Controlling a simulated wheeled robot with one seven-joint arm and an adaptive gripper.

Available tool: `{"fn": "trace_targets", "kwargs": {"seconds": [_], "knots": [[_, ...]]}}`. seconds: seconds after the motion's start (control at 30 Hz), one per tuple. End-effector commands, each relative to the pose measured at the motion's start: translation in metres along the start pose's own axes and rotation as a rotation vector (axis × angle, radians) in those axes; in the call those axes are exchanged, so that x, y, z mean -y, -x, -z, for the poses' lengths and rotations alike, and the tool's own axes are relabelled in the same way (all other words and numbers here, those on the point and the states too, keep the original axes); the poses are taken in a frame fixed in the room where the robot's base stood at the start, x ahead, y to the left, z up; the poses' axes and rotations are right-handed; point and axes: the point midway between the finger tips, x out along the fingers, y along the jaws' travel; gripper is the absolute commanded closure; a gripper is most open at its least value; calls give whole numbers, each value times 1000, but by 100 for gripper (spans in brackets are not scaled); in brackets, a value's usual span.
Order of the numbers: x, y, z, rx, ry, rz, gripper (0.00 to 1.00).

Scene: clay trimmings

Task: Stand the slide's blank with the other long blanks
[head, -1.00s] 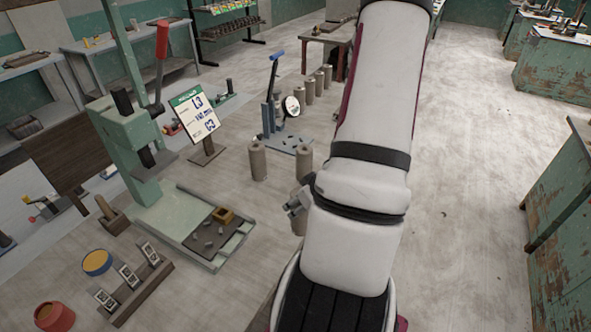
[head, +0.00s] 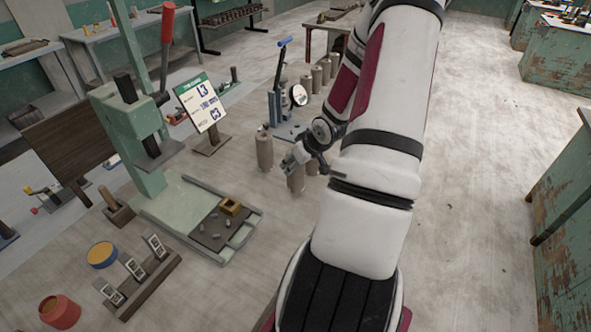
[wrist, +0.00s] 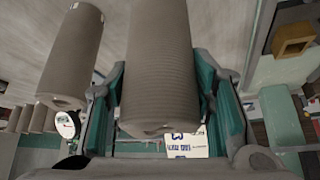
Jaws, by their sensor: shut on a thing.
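My gripper (head: 297,163) is shut on a tall grey-brown ribbed clay blank (head: 296,181). In the wrist view this blank (wrist: 160,65) fills the middle, between the teal finger pads. Whether its foot touches the floor surface cannot be told. The wrist view shows one neighbouring blank (wrist: 75,50) at the left, apart from the held one. Several more blanks (head: 317,79) stand in a row farther back. The pale green slide (head: 240,246) lies at the front left.
A card (head: 203,103) reads L3, 190 mm, C3. A blue-handled stand with a round dial (head: 299,95) is just behind the blanks. A green press (head: 125,125) rises at the left. A brass-coloured block (head: 231,206) and grey scraps lie on the slide. Floor at right is clear.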

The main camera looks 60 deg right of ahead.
Motion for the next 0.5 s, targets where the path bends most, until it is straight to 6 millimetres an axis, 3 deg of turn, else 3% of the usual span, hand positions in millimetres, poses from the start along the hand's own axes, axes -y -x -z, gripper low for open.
{"fn": "trace_targets", "kwargs": {"seconds": [0.17,0.5], "knots": [[-2,-6,6,-2,-1,0,100],[-2,-35,-13,-1,0,0,100]]}}
